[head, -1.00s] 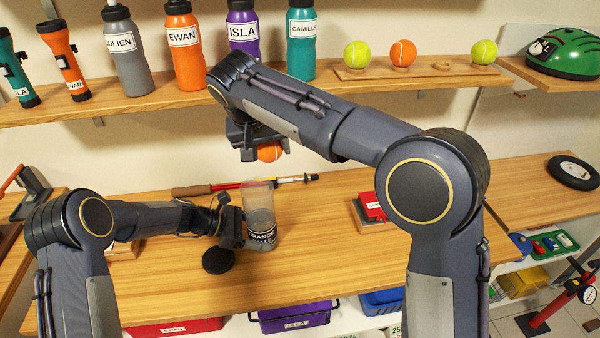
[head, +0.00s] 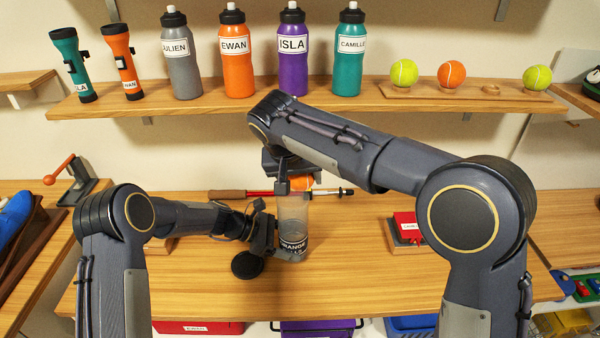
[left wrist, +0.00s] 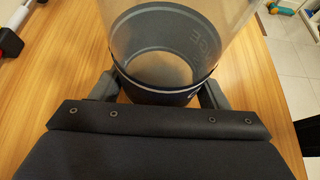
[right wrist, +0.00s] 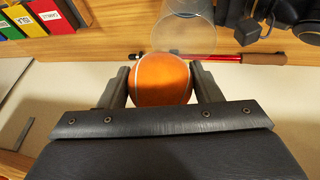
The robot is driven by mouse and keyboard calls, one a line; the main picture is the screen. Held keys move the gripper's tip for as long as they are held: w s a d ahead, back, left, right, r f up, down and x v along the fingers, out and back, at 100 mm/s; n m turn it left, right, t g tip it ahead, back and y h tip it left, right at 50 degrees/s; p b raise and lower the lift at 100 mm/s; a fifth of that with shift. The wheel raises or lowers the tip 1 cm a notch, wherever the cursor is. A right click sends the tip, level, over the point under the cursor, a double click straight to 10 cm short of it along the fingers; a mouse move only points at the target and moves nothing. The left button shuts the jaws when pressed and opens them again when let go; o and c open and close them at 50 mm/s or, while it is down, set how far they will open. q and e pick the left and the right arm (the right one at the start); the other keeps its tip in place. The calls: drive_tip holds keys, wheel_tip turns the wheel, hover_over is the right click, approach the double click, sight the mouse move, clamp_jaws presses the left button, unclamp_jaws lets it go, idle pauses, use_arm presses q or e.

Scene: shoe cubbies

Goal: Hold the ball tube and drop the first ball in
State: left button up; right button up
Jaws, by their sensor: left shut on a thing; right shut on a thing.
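The clear ball tube (head: 293,215) stands upright at the bench, with a dark band at its base lettered ORANGE. My left gripper (head: 272,238) is shut on its lower part; in the left wrist view the fingers (left wrist: 160,92) sit on both sides of the band, and the tube (left wrist: 165,50) looks empty. My right gripper (head: 297,186) is shut on an orange ball (head: 302,184), held close above the tube's mouth in the head view. The right wrist view shows the ball (right wrist: 160,82) between the fingers, with the tube's clear rim (right wrist: 185,38) just beyond, partly hidden by it.
The shelf (head: 330,107) above holds bottles, torches and a ball rack (head: 470,92). The bench front (head: 380,285) is clear.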

drive_tip(key=o, duration=1.1)
drive_tip(key=shift+c, duration=0.2)
drive_tip(key=shift+r, duration=0.1)
drive_tip(key=v, duration=1.1)
drive_tip(key=shift+s+r, duration=0.15)
drive_tip(key=shift+r, duration=0.2)
drive_tip(key=shift+a, duration=0.15)
